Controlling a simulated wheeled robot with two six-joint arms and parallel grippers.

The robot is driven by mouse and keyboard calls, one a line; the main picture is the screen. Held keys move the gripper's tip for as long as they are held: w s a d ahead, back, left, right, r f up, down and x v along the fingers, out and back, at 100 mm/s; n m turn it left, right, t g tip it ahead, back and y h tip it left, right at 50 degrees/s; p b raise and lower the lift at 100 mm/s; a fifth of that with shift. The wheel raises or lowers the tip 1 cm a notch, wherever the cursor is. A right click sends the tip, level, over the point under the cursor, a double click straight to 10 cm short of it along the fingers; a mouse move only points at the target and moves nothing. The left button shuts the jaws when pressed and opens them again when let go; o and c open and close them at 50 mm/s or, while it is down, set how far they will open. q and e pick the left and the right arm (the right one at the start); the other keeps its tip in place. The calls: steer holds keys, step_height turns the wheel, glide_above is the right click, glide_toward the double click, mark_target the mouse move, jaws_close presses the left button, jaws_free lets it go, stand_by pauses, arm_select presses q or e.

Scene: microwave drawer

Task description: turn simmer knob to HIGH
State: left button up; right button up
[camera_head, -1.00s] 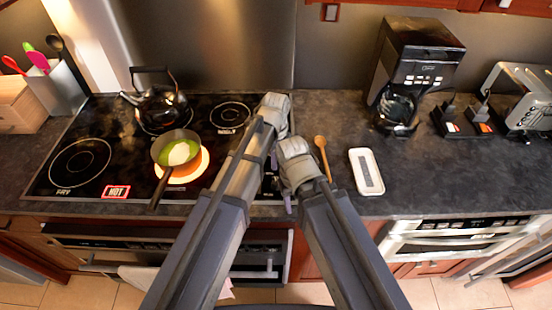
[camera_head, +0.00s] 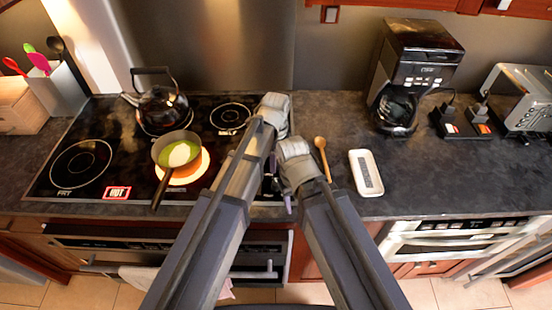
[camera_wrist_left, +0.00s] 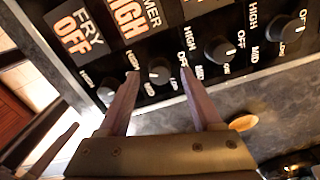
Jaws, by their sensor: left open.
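In the left wrist view, a black control panel carries a row of dark round knobs with LOW, MID, HIGH and OFF marks. The simmer display (camera_wrist_left: 127,17), partly cut off at the top, glows and reads HIGH. The knob below it, the simmer knob (camera_wrist_left: 158,70), sits between my left fingertips. My left gripper (camera_wrist_left: 158,76) is open, one finger on each side of that knob; I cannot tell whether they touch it. In the head view my left gripper (camera_head: 273,165) is mostly hidden by my arms. My right gripper (camera_head: 288,203) is largely hidden below its arm.
A wooden spoon (camera_head: 321,150) and a white dish (camera_head: 366,172) lie right of my arms.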

arm_select(q)
step_height(320, 180, up, 7)
steer(key=p, duration=0.6)
steer(key=shift+r+p, duration=0.15)
steer(key=shift+p, duration=0.25)
arm_select(e)
step_height(320, 180, up, 7)
steer(key=shift+r, duration=0.15)
